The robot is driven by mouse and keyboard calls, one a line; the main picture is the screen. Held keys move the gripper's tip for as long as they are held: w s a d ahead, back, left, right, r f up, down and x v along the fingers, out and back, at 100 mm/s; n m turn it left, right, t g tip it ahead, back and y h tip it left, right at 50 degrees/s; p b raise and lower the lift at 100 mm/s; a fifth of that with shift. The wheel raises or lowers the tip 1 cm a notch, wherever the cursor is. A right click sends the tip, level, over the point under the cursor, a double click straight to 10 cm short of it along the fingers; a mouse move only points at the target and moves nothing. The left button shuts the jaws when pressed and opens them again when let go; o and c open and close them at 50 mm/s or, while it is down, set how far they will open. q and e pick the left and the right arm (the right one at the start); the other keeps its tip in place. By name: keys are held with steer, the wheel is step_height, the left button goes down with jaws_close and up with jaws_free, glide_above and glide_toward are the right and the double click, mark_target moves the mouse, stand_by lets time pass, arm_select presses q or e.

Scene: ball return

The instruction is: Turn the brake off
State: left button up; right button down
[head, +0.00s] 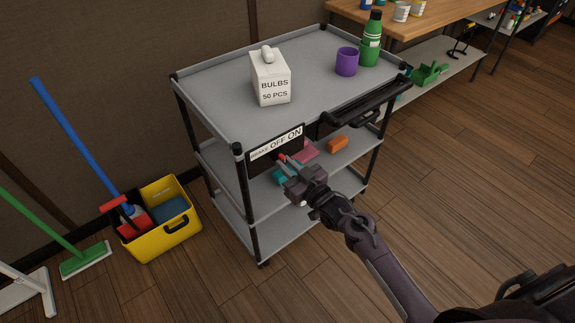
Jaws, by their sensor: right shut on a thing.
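The grey cart (215,105) carries a black brake panel (262,166) on its near side, with a white label (277,143) reading BRAKE, OFF, ON. A small red lever tip (281,157) shows just below the label, under the left part of the word OFF. My right gripper (286,163) reaches in from the lower right and is shut on this red lever; its fingers hide most of it. I cannot tell the lever's exact angle. My left gripper is not in view.
A yellow bucket (165,235) and brooms stand left. The wooden floor right is clear.

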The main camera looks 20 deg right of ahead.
steer(key=c, duration=1.4)
jaws_free()
steer(key=shift+c, duration=0.2)
steer(key=v, duration=0.8)
steer(key=shift+w, duration=0.1)
